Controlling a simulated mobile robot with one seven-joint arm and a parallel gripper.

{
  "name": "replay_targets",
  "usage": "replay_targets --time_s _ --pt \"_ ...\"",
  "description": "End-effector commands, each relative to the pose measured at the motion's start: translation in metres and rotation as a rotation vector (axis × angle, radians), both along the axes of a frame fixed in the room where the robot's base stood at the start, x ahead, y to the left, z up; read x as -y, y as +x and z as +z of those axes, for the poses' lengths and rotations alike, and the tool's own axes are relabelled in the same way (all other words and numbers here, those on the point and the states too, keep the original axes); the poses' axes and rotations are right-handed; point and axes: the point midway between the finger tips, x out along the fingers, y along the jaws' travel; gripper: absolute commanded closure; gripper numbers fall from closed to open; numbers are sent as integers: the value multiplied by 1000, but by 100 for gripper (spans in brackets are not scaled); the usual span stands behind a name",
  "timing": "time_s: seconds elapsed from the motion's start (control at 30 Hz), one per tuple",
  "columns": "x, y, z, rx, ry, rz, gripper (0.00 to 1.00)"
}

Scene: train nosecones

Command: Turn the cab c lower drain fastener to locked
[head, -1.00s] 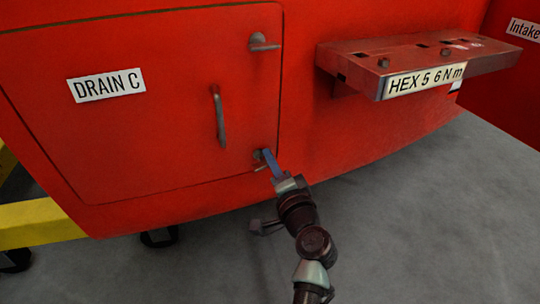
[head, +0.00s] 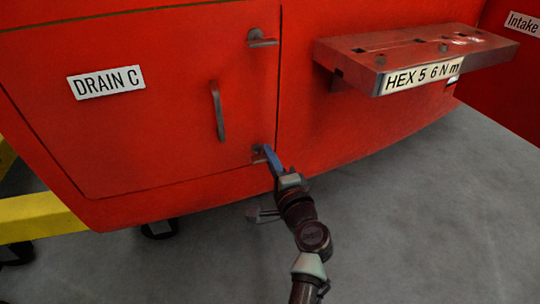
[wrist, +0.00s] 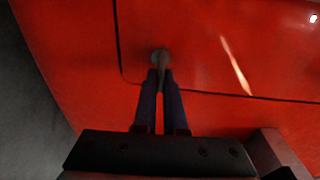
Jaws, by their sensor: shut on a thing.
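The lower drain fastener (head: 257,149) is a small grey latch at the lower right corner of the red DRAIN C panel (head: 150,140). My gripper (head: 267,150) reaches it from the lower right with its blue fingers, which cover most of its lever in the head view. In the wrist view the grey round head of the fastener (wrist: 160,56) shows just beyond the fingertips. Its lever runs down between the two fingers of my gripper (wrist: 160,77), which are shut on it. The exact angle of the lever is hard to tell in the head view.
A second grey fastener (head: 262,39) sits at the panel's upper right, its lever pointing right. A grey handle (head: 217,110) stands on the panel. A red shelf (head: 350,49) labelled HEX 5 6 N m juts out at the upper right. The grey floor (head: 420,220) is clear.

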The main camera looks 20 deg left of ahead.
Motion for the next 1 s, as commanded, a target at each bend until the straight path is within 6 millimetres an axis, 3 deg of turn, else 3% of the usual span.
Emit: replay_targets --time_s 0.13,0.17,0.3,0.67,1.0 --pt "0 0 0 -1 2 0 100" --pt "0 0 0 -1 2 0 86" --pt "0 0 0 -1 1 0 61" --pt "2 -3 0 0 0 -1 61" --pt "39 -48 1 -2 0 -4 61"
